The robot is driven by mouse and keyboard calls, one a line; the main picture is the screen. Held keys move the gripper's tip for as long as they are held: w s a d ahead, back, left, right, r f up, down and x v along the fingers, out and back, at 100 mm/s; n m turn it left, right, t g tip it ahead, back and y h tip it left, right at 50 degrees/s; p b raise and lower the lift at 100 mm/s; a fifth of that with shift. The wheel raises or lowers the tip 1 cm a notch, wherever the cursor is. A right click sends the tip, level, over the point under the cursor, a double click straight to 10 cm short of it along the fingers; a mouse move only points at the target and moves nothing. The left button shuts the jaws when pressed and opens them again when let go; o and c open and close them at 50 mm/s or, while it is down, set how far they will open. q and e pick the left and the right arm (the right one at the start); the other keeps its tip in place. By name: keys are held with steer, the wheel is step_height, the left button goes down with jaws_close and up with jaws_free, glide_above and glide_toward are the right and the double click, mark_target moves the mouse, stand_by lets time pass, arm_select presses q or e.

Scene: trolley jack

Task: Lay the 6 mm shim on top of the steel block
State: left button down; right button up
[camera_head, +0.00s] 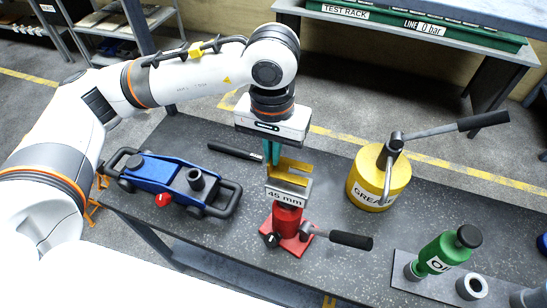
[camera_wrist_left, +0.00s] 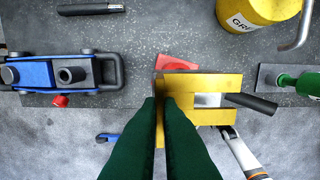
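The yellow slotted shim (camera_head: 290,166) is at the top of the steel block (camera_head: 289,192), which is labelled 45 mm and sits on the red jack (camera_head: 291,230). My left gripper (camera_head: 271,155) points down at the shim's left part. In the left wrist view its two green fingers (camera_wrist_left: 167,100) are close together, with a narrow strip of yellow between them; they look shut on the shim (camera_wrist_left: 205,84). Grey steel (camera_wrist_left: 208,100) shows through the slot. I cannot tell whether the shim rests on the block or hangs just above it.
A blue trolley jack (camera_head: 170,178) stands left on the dark bench, with a black bar (camera_head: 235,151) behind it. A yellow grease pot (camera_head: 376,186) with a lever stands right. A green oil bottle (camera_head: 446,254) is front right. The red jack's black handle (camera_head: 350,240) sticks out right.

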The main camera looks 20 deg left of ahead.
arm_select(q)
step_height(320, 180, down, 2)
steer(key=shift+s+f+p, duration=0.1)
steer(key=shift+f+p, duration=0.1)
steer(key=shift+p, duration=0.1)
steer(key=shift+f, duration=0.4)
steer(key=shift+f, duration=0.15)
steer(key=c, duration=2)
jaws_free()
steer(key=shift+c, duration=0.2)
steer(key=o, duration=0.4)
steer(key=shift+o, duration=0.2)
